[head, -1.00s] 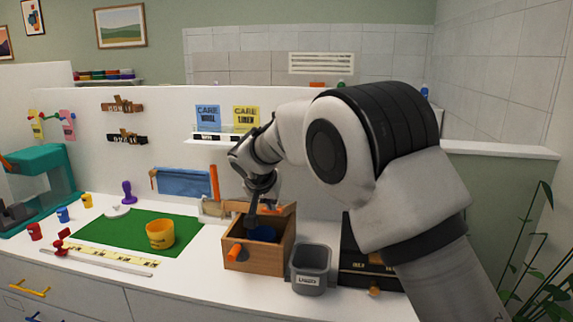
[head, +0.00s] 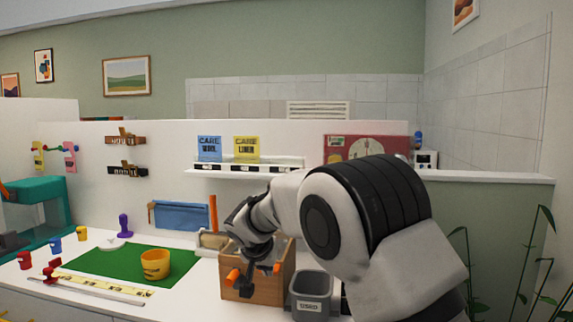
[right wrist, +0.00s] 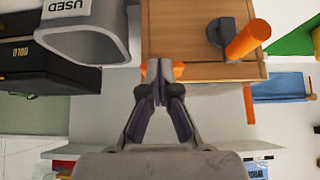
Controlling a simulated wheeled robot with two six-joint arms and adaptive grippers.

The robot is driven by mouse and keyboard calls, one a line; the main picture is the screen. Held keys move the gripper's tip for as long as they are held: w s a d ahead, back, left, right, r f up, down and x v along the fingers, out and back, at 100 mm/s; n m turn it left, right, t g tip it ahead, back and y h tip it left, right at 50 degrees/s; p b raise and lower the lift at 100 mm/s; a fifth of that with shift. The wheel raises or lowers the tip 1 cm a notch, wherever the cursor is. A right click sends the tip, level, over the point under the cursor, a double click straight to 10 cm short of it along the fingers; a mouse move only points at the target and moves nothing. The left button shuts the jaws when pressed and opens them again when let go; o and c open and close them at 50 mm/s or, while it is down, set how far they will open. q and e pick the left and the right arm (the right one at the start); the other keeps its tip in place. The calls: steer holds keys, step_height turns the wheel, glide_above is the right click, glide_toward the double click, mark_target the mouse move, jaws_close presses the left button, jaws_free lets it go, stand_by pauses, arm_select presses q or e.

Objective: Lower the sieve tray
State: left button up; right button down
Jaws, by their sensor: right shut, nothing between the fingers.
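A wooden box (head: 266,291) stands on the counter, with an orange handle (head: 234,277) on its front, also in the right wrist view (right wrist: 247,39). I cannot clearly make out the sieve tray; the box's inside is hidden by my arm. An orange tab (head: 277,267) shows at the box's upper right front. My right gripper (head: 248,286) is low at the box front. In the right wrist view the right gripper (right wrist: 159,80) is shut and empty, its tips close to the orange tab (right wrist: 178,70); contact cannot be told. My left gripper is out of view.
A grey bin (head: 311,285) marked USED stands right of the box, with a black box (right wrist: 45,65) beyond it. A green mat (head: 120,264) with a yellow cup (head: 155,264) lies left. A blue pouch (head: 182,215) hangs on the back panel.

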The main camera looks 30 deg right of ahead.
steer(key=shift+s+f, duration=0.1)
steer(key=shift+f, duration=0.15)
steer(key=s+a+r+p, duration=0.2)
steer(key=s+a+r, duration=0.4)
steer(key=s+r, duration=0.15)
steer(key=s+d+f+g+p, duration=0.1)
steer(key=s+f+g, duration=0.15)
steer(key=f, duration=0.65)
steer(key=s+d+f+g+y+p, duration=0.15)
steer(key=s+f, duration=0.25)
steer(key=f, duration=0.5)
steer(key=s+d+f+g+p, duration=0.1)
steer(key=s+f+g, duration=0.25)
steer(key=f, duration=0.55)
steer(key=s+f+n+y+p, duration=0.1)
steer(key=s+f+n, duration=0.1)
steer(key=s+f, duration=0.3)
steer(key=s+f+n+t+y, duration=0.1)
steer(key=s+f, duration=0.4)
steer(key=s, duration=0.8)
steer(key=s+f+n+y+p, duration=0.1)
steer(key=s+f+n, duration=0.2)
steer(key=s, duration=0.6)
steer(key=shift+s+a+f+n+p, duration=0.3)
steer(key=shift+f+n, duration=0.1)
steer(key=shift+f, duration=0.55)
